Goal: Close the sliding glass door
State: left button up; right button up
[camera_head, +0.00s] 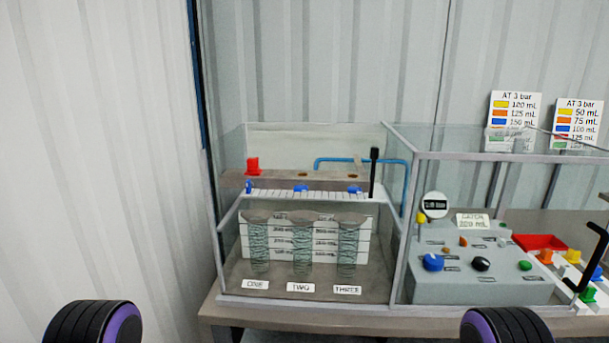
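A glass-walled case with a grey frame (398,240) stands on a bench ahead of me. A tall black handle (374,172) stands upright near the middle post, above the left bay. A second, bent black handle (594,262) shows at the far right, in front of the right bay. The clear panes are hard to make out, so I cannot tell the edges of the sliding glass door or how far it stands open. Neither of my grippers is in view; only rounded black and purple parts of my arms show at the bottom edge, apart from the case.
The left bay holds three clear cylinders (302,250) labelled ONE, TWO and THREE. The right bay holds a grey control box (475,270) with coloured knobs and a red tray (540,242). Volume charts (515,108) stand behind. A corrugated wall (95,150) is at the left.

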aim_at(599, 250)
jog(key=z, duration=2.9)
jog(key=i, duration=2.3)
jog(key=u, duration=2.75)
